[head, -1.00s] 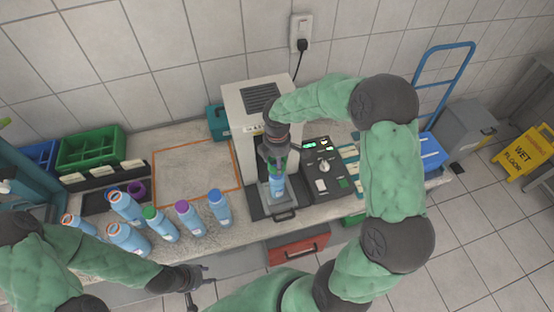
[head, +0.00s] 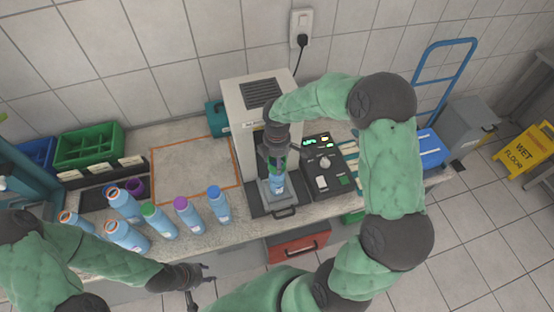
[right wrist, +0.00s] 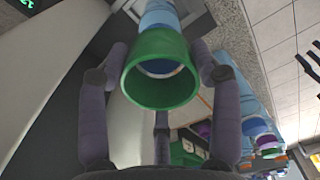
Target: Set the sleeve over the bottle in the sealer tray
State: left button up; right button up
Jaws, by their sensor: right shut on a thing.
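The sleeve is a green ring (right wrist: 160,70), held between the fingers of my right gripper (right wrist: 160,75). In the head view my right gripper (head: 275,160) points down over the sealer tray (head: 262,205), shut on the sleeve. A light blue bottle (head: 277,185) stands in the tray right below it; its body also shows beyond the sleeve in the right wrist view (right wrist: 158,18). A blue rim shows inside the sleeve's opening. How far the sleeve sits over the bottle is hidden. My left gripper (head: 203,285) is open and empty in front of the counter.
The white sealer housing (head: 245,120) stands behind the tray, with a dark control box (head: 323,165) to its right. An orange-framed area (head: 193,170) of the counter is clear.

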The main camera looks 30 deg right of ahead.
jog(key=o, duration=0.8)
jog(key=shift+c, duration=0.2)
notch_tip(320, 180, up, 12)
jog(key=shift+f, duration=0.1)
dwell(0.7)
